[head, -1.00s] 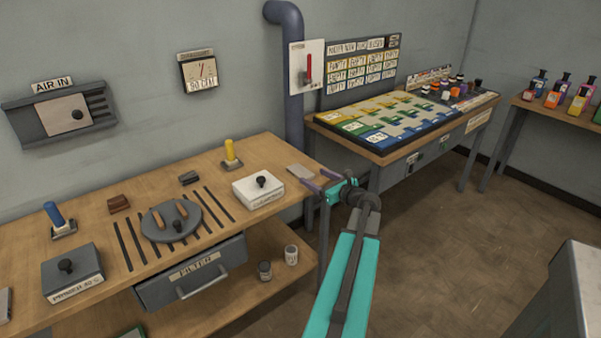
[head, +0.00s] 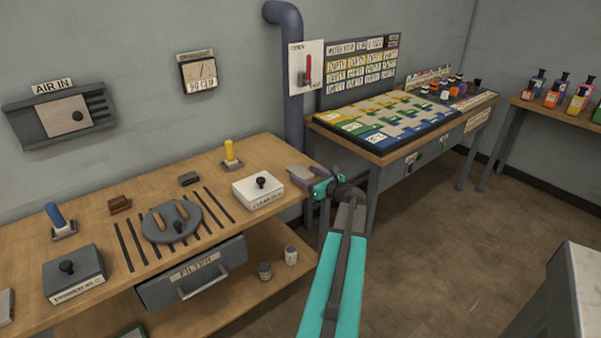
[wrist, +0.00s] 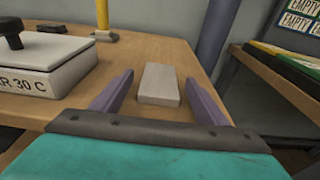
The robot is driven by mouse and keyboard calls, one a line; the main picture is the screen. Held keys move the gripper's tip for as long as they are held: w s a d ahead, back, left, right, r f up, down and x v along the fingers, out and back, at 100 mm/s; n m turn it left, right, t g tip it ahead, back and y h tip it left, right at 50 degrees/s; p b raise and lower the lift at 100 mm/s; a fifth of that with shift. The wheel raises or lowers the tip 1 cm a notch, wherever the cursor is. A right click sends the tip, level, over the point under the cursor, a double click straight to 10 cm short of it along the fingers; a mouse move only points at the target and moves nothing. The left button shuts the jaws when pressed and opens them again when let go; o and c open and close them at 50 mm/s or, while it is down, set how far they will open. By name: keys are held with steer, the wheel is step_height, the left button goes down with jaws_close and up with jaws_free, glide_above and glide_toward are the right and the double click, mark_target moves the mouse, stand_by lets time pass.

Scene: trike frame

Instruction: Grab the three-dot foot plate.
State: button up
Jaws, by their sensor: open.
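A small pale grey plate (wrist: 159,85) lies flat near the right end of the wooden bench. No dots show on it, so I cannot confirm that it is the three-dot foot plate. My gripper (wrist: 159,79) is open, with one purple finger on each side of the plate in the wrist view and gaps on both sides. In the head view my gripper (head: 303,177) is at the bench's right corner and partly covers the plate. I cannot tell exactly how high the fingers are above the bench.
A white box with a black knob (head: 259,189) stands left of my gripper. A yellow-handled tool (head: 231,153) stands behind it. A dark blue pipe (head: 293,110) rises behind the bench corner. A second table with a coloured board (head: 395,118) stands to the right.

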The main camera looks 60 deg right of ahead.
steer(key=shift+x, duration=0.8)
steer(key=shift+r, duration=0.1)
steer(key=c, duration=1.3)
